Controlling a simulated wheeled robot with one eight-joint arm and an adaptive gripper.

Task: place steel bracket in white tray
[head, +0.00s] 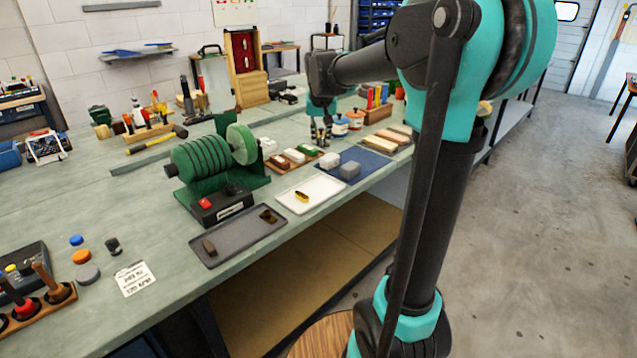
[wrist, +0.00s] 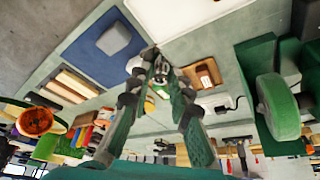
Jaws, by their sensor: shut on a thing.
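My gripper (wrist: 152,58) is shut, its fingertips close together on a small grey piece, which I take to be the steel bracket; the fingers hide most of it. In the head view my gripper (head: 320,138) hangs low over the bench, beyond the white tray (head: 323,188). The tray lies flat near the bench's front edge with one small yellow-brown part (head: 302,196) in it. In the wrist view, a piece of the white tray (wrist: 170,18) shows at the top, ahead of the fingertips and apart from them.
A blue mat (head: 380,166) with grey blocks lies right of the white tray. A dark tray (head: 238,243) with dark parts lies in front. A green drum machine (head: 200,160) stands to the left. Coloured bars, jars and wooden strips crowd the bench around my gripper.

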